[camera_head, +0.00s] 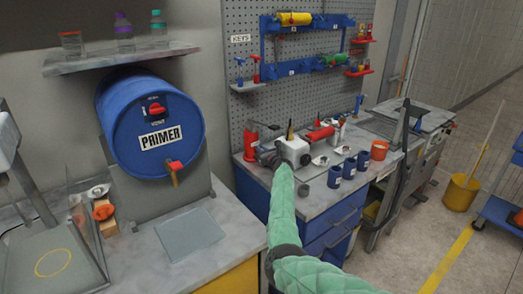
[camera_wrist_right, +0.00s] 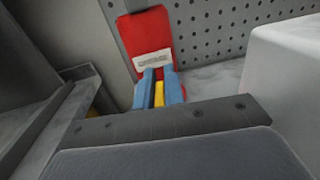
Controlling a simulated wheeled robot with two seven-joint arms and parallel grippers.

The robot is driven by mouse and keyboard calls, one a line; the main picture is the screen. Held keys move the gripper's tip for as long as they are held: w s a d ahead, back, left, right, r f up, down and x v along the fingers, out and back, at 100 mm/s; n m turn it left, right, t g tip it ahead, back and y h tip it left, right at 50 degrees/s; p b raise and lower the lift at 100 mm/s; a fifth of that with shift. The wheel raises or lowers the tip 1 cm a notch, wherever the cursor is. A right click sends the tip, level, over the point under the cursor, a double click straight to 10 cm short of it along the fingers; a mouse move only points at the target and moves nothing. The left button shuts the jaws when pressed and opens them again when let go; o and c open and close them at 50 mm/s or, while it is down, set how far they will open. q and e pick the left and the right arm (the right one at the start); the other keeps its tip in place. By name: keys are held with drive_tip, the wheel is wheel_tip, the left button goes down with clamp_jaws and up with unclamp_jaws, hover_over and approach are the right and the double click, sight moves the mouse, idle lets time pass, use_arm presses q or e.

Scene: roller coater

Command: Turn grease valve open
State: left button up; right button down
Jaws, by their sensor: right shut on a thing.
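The grease valve's red body (camera_wrist_right: 150,35) stands against the grey pegboard in the right wrist view, with a pale label on its front. A yellow handle (camera_wrist_right: 159,94) shows below the label. My right gripper (camera_wrist_right: 160,88) has its two blue fingers on either side of this handle and is shut on it. The red body also shows in the head view (camera_head: 251,138), at the back left corner of the blue-drawer bench. My green-sleeved right arm reaches to it and partly covers that area. My left gripper is in neither view.
A white block (camera_wrist_right: 292,75) stands close on the right in the wrist view. Blue cans (camera_head: 335,177) and a red cup (camera_head: 379,150) stand on the bench right of my arm. A blue PRIMER drum (camera_head: 150,115) lies at left. Tool racks (camera_head: 305,42) hang above.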

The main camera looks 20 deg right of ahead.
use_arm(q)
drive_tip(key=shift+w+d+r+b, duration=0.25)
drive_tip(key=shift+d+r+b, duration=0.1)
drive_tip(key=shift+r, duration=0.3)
use_arm(e)
drive_tip(key=shift+a+n+g+y, duration=0.1)
drive_tip(key=shift+n+g+y, duration=0.3)
drive_tip(key=shift+n+y, duration=0.6)
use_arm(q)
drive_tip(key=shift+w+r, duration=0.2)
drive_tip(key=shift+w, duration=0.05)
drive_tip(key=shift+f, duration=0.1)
use_arm(e)
drive_tip(key=c, duration=1.5)
unclamp_jaws()
drive_tip(key=shift+f, duration=0.1)
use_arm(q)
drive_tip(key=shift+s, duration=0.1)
use_arm(e)
drive_tip(key=shift+s, duration=0.15)
